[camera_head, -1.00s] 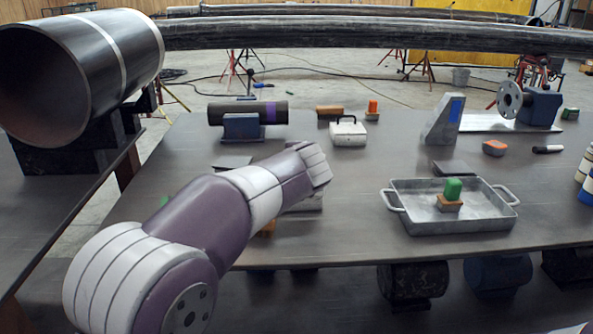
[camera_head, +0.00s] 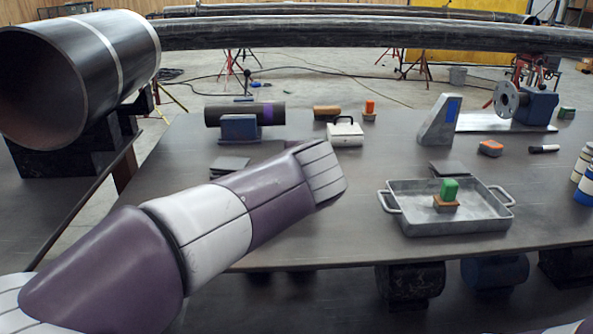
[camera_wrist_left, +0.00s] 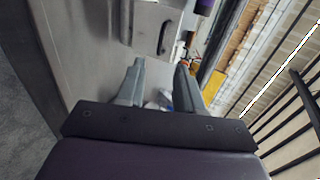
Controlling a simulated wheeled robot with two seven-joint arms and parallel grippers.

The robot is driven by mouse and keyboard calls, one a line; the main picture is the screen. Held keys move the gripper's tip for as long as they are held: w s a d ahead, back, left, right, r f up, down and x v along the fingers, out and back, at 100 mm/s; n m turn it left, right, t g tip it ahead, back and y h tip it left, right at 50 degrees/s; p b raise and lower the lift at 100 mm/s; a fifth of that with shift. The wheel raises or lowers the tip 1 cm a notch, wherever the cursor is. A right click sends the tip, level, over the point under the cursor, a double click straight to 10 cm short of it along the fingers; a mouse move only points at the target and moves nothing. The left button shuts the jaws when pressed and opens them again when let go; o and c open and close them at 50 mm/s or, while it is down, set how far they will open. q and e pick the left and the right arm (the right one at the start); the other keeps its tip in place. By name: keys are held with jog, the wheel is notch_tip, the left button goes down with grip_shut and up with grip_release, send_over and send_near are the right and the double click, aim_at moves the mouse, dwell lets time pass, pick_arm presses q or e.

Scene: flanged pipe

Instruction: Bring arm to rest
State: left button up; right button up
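My left arm (camera_head: 215,225) comes in from the lower left of the head view and reaches over the table's front part. Its white and purple links end near the middle of the picture, and the left gripper itself is hidden there. In the left wrist view the two grey fingers of my left gripper (camera_wrist_left: 160,88) stand apart with nothing held between them. Beyond them a pale surface with a dark handle (camera_wrist_left: 163,38) and a purple-banded piece (camera_wrist_left: 203,7) show. My right gripper is in neither view.
A grey metal tray (camera_head: 405,226) with a green-topped block (camera_head: 448,189) stands right of my arm. A short dark pipe on a blue block (camera_head: 239,128) and a white box (camera_head: 345,134) stand behind the arm. A large pipe (camera_head: 80,75) is at the left.

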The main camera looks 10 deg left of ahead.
pick_arm(q)
jog(key=shift+s+d+r, duration=0.1)
jog(key=shift+s+r, duration=0.2)
jog(key=shift+s, duration=0.25)
jog(key=s+f+n+g+h, duration=0.2)
jog(key=s+f+n+g, duration=0.15)
jog(key=f, duration=0.65)
jog(key=s+f+n+g+h, duration=0.1)
jog(key=s+f+n+g, duration=0.2)
jog(key=f, duration=0.6)
jog(key=s+a+f+n+g, duration=0.2)
jog(key=s+a+f+n, duration=0.15)
jog(key=s+f, duration=0.25)
jog(key=s+a+f+n+g, duration=0.2)
jog(key=s+a+f+n, duration=0.15)
jog(key=s+f, duration=0.3)
notch_tip(320, 180, up, 24)
jog(key=n+p, duration=0.1)
jog(key=p, duration=2.2)
jog(key=shift+d+p, duration=0.15)
jog(key=shift+p, duration=0.2)
jog(key=shift+w, duration=0.1)
